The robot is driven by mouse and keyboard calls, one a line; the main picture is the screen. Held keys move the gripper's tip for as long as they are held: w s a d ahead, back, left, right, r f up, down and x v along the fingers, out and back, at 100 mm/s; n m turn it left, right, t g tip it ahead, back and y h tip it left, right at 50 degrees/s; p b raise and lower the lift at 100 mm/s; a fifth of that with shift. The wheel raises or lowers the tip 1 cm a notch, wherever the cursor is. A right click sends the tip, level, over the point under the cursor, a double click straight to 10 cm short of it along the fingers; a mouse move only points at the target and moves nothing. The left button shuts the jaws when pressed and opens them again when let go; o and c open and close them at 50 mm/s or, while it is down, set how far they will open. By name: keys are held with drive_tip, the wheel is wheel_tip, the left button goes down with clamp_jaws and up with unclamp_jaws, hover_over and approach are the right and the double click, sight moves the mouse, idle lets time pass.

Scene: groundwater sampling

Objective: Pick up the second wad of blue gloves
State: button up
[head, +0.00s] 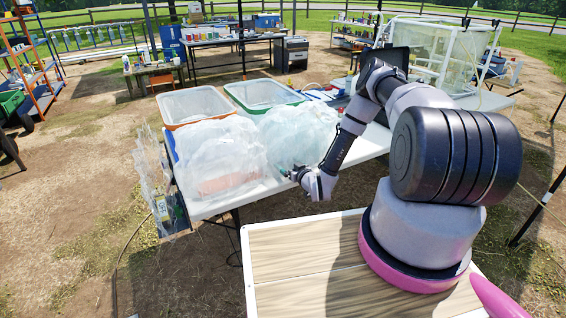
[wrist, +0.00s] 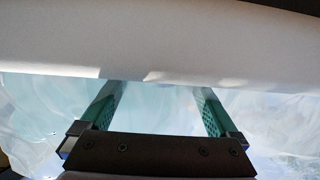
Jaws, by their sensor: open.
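No wad of blue gloves can be made out in either view. My gripper (head: 292,174) is low over the white table's near edge, in front of the right clear plastic bag (head: 298,135). In the wrist view my gripper (wrist: 158,92) has its two green fingers wide apart, with nothing held between them. Pale, bluish see-through film (wrist: 160,112) fills the space between and beside the fingers. A broad white band (wrist: 150,45) crosses the top of that view, and the fingers end at its lower edge. The fingertips may be hidden there.
The white table (head: 285,188) also holds a left clear bag (head: 222,150) with something reddish low inside. Behind stand an orange-rimmed bin (head: 190,122) and a green-rimmed bin (head: 240,108). A clear bag (head: 157,185) hangs at the table's left end.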

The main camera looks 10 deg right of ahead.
sight(286, 162)
drive_tip(key=x, duration=0.3)
drive_tip(key=shift+w+r, duration=0.1)
drive_tip(key=shift+w, duration=0.25)
drive_tip(key=shift+a, duration=0.1)
drive_tip(key=c, duration=1.4)
drive_tip(key=shift+r, duration=0.1)
